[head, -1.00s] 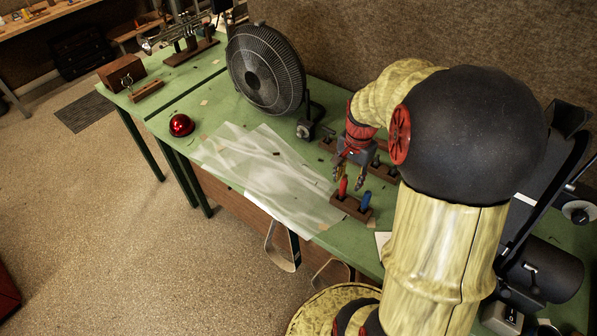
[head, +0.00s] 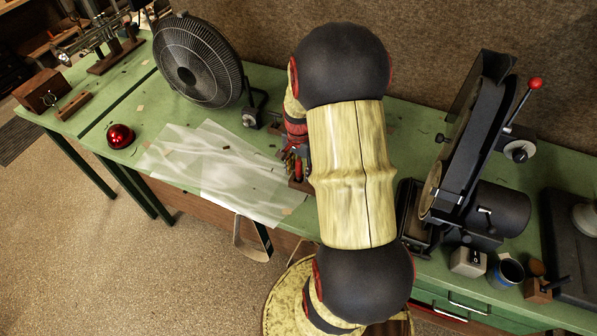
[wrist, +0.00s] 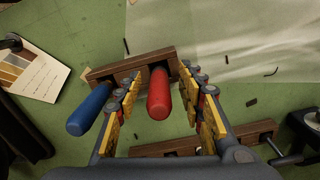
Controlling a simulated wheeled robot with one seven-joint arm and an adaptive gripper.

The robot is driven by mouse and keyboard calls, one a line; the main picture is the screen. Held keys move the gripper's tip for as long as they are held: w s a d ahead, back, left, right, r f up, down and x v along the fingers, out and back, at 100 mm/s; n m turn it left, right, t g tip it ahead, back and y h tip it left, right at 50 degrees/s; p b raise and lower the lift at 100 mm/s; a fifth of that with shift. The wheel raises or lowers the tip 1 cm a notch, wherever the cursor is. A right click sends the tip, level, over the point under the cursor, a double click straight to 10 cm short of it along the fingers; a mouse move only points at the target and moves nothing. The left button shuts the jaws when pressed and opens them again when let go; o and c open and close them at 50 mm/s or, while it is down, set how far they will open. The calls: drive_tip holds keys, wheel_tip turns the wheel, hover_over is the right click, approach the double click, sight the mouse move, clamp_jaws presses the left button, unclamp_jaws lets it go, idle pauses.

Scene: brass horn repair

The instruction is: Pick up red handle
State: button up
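The red handle (wrist: 159,93) stands in a wooden holder (wrist: 105,74) in the wrist view, next to a blue handle (wrist: 90,109) on its left. My gripper (wrist: 161,78) is open, with one finger on each side of the red handle. The left finger is between the red and blue handles. A gap shows on both sides of the red handle, and I see no firm contact. In the head view, my arm hides most of the holder, and my gripper (head: 295,160) shows only partly at the arm's left edge.
A translucent sheet (head: 215,170) lies left of the holder on the green bench. A fan (head: 198,60) and a shiny red dome (head: 120,136) stand further left. A belt machine with a red-knobbed lever (head: 525,98) stands right of my arm.

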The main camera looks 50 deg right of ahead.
drive_tip(key=shift+f, duration=0.2)
drive_tip(key=shift+c, duration=1.3)
drive_tip(key=c, duration=0.7)
clamp_jaws()
